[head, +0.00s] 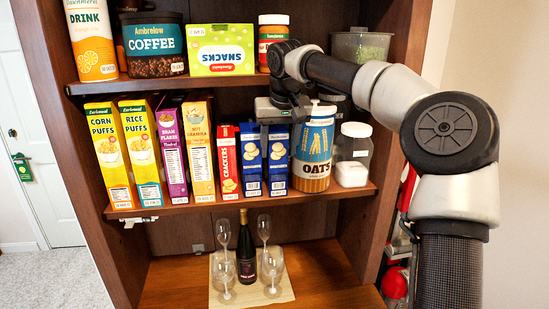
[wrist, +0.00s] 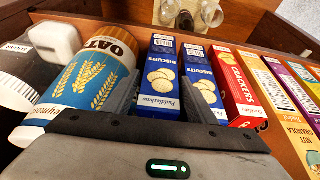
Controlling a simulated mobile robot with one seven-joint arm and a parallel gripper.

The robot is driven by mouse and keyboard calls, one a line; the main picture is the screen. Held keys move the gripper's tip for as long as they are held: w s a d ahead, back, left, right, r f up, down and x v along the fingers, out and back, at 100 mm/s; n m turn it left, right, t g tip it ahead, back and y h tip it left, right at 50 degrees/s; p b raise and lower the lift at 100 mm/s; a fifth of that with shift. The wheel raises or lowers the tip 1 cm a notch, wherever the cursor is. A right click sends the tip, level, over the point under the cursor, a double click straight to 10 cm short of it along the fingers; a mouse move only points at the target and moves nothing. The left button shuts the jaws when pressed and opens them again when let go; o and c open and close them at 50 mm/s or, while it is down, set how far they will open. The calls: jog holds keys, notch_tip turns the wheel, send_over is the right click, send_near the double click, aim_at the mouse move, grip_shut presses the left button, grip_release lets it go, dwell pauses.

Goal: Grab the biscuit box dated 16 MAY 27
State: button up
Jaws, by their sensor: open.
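Two blue biscuit boxes stand side by side on the middle shelf. In the head view one is on the left (head: 251,160) and the other on the right (head: 278,158), beside the oats canister. Their small date labels are too small to read. My gripper (head: 274,112) is at the tops of these boxes. In the wrist view my gripper (wrist: 157,100) is open, its fingers on either side of the biscuit box by the oats (wrist: 163,75). The other biscuit box (wrist: 205,85) is just outside the finger on the right. Contact cannot be told.
The oats canister (head: 313,150) and a red crackers box (head: 228,160) flank the biscuit boxes closely. Cereal boxes (head: 199,150) fill the shelf's left; a white-lidded jar (head: 352,155) stands right. The upper shelf (head: 200,82) is just above. Glasses and a bottle (head: 246,250) stand below.

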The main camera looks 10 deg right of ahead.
aim_at(277, 160)
jog(key=x, duration=0.5)
jog(key=shift+f, duration=0.25)
jog(key=shift+w, duration=0.1)
grip_shut()
